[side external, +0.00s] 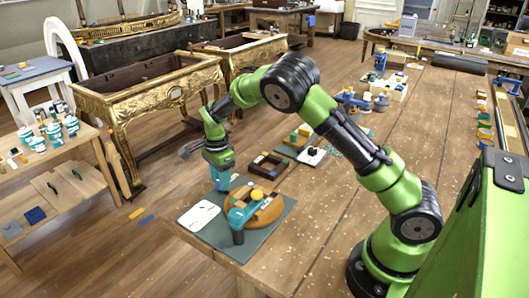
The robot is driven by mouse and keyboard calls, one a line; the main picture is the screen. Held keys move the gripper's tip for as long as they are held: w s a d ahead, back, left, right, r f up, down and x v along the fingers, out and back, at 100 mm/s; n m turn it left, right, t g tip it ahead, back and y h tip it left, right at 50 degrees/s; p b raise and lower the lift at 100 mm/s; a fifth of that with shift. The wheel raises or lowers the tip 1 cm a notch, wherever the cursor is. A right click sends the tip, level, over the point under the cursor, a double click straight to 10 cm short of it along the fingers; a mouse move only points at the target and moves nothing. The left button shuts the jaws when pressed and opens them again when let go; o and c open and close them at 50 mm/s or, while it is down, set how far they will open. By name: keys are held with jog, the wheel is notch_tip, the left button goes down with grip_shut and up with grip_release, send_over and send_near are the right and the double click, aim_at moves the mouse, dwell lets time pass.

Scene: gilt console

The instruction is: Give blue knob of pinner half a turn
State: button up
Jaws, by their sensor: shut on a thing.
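My gripper (220,171) points down over the left part of the dark green mat (278,219) on the near end of the wooden bench. It is shut on a blue part (221,182), which shows just below it. The jaws hide much of this part, and I cannot tell for sure that it is the knob. A teal tool with a dark blue lower end (238,226), apparently the pinner, lies against a round wooden piece (268,210) just right of my gripper. Whether the held part joins this tool is too small to tell.
A white sheet (199,215) lies on the mat's left side. A dark wooden frame (268,166) and a small tray of coloured blocks (301,138) stand behind. A gilt console (152,91) stands beyond the bench. The bench's near middle is mostly clear, with scattered shavings.

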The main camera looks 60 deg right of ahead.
jog(key=shift+r, duration=0.15)
jog(key=o, duration=1)
jog(key=shift+o, duration=0.2)
notch_tip(320, 180, up, 17)
